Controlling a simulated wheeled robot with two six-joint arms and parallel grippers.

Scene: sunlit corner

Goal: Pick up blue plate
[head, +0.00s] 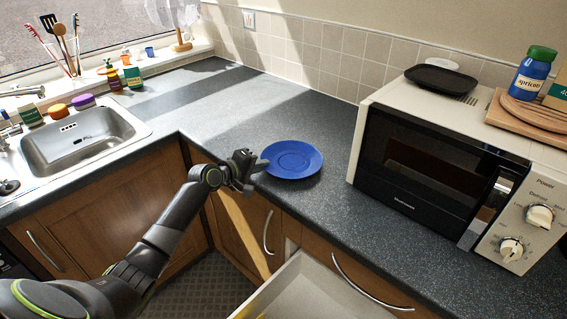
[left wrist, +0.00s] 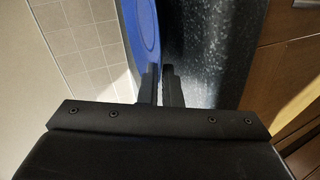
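The blue plate (head: 291,159) is round and faces up over the dark worktop, left of the microwave. In the left wrist view its blue rim (left wrist: 145,32) runs down to my fingertips. My left gripper (head: 256,171) is at the plate's left edge. In the left wrist view the two fingers (left wrist: 161,85) are close together, with the rim's near end between them, and they look shut on it. A dark band shows between plate and worktop there; I cannot tell how far apart they are. My right gripper is in neither view.
The microwave (head: 437,165) stands right of the plate, with a black dish (head: 441,79) on top. A sink (head: 80,141) is at the left. An open drawer (head: 318,290) juts out below the worktop (head: 235,112), which is clear behind the plate.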

